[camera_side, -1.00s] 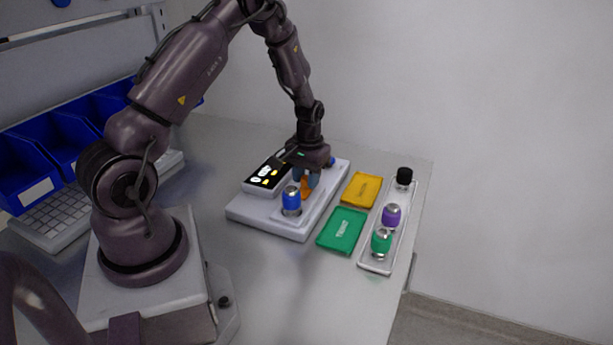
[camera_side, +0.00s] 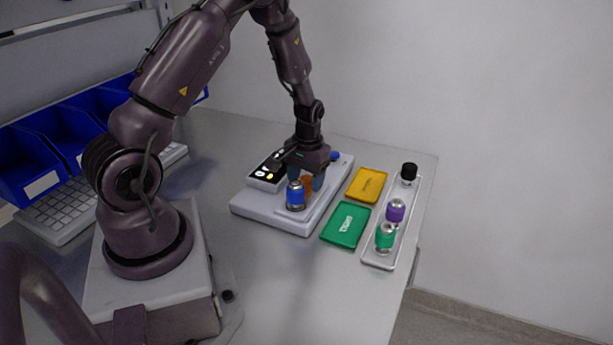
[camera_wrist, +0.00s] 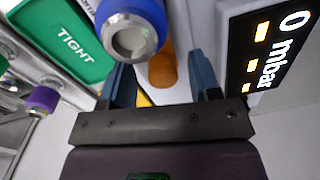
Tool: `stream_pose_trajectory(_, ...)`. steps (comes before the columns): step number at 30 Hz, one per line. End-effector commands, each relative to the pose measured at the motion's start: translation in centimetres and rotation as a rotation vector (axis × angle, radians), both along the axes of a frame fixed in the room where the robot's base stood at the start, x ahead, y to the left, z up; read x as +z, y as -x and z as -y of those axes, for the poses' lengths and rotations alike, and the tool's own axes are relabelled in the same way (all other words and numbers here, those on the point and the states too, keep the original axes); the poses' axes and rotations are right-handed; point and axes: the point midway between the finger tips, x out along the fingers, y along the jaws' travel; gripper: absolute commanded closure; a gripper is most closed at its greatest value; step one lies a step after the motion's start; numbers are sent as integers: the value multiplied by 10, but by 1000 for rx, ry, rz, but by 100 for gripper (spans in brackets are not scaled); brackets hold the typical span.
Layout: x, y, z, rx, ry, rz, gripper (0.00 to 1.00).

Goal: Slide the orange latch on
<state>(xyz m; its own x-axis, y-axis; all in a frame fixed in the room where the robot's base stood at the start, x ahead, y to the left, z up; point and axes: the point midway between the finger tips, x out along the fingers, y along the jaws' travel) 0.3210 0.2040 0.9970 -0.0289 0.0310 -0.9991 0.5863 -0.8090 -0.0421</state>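The orange latch (camera_side: 307,184) stands on the pale grey device (camera_side: 262,213), behind and right of a blue-capped fitting (camera_side: 296,195). In the wrist view the orange latch (camera_wrist: 163,66) is a rounded orange piece between my two blue-grey fingers. My gripper (camera_wrist: 164,84) is open, with a visible gap on each side of the latch. In the side view my gripper (camera_side: 306,178) points down over the device, and its fingers partly hide the latch. The blue-capped fitting (camera_wrist: 132,28) is close to the left finger in the wrist view.
A display (camera_side: 268,171) reading 0 mbar is beside the gripper. A green TIGHT tray (camera_side: 345,225) and a yellow tray (camera_side: 366,185) lie to the right. A clear rack (camera_side: 377,261) holds green, purple and black-capped fittings. Table in front is clear.

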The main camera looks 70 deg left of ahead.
Motion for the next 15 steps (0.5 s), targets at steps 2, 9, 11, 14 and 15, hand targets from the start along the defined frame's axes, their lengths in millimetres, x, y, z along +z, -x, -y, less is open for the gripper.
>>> stream_pose_trajectory(2,0,0,-1,0,-1,2,43)
stream_pose_trajectory(9,7,-1,-1,0,-3,4,43)
stream_pose_trajectory(11,15,-2,-1,0,-4,6,43)
stream_pose_trajectory(14,34,-3,0,2,-5,9,43)
stream_pose_trajectory(15,43,-3,0,2,-5,9,43)
